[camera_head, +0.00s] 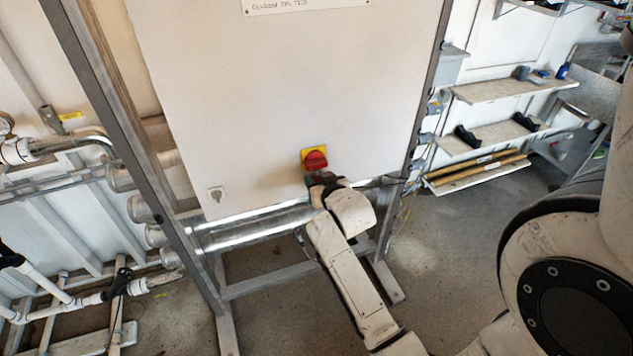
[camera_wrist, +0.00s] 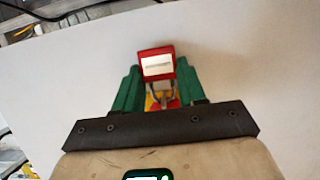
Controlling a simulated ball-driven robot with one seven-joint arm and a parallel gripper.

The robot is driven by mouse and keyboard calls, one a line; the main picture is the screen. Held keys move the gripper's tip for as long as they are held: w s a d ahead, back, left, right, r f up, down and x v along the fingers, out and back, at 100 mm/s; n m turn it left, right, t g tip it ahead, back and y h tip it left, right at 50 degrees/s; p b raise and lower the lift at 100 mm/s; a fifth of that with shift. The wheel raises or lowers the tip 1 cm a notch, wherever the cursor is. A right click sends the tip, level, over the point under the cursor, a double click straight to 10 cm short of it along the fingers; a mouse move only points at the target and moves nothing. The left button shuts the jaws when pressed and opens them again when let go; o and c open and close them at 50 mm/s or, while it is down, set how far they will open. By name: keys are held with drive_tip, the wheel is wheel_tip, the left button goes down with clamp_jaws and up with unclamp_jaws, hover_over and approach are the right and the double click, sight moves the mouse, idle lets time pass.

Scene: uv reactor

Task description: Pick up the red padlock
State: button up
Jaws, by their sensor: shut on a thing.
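The red padlock (camera_wrist: 155,63) shows in the wrist view, with a white label on its body and its shackle toward the gripper's palm. My gripper (camera_wrist: 154,85) has green fingers on either side of the padlock and is shut on it. Behind the shackle shows a bit of the yellow and red rotary switch (camera_wrist: 150,103). In the head view the switch (camera_head: 315,159) sits low on the white cabinet door, and my gripper (camera_head: 318,178) is just below it. The padlock cannot be told apart from the red switch there. Whether the shackle still passes through the switch cannot be told.
The white cabinet (camera_head: 280,100) stands in a grey metal frame (camera_head: 105,110). Silver pipes (camera_head: 255,225) run beneath it, and white pipes (camera_head: 60,300) stand at the left. Shelves (camera_head: 500,90) with tools are at the right. The floor (camera_head: 445,240) between is clear.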

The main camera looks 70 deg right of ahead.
drive_tip(key=c, duration=0.4)
drive_tip(key=shift+o, duration=0.2)
drive_tip(key=shift+r, duration=0.1)
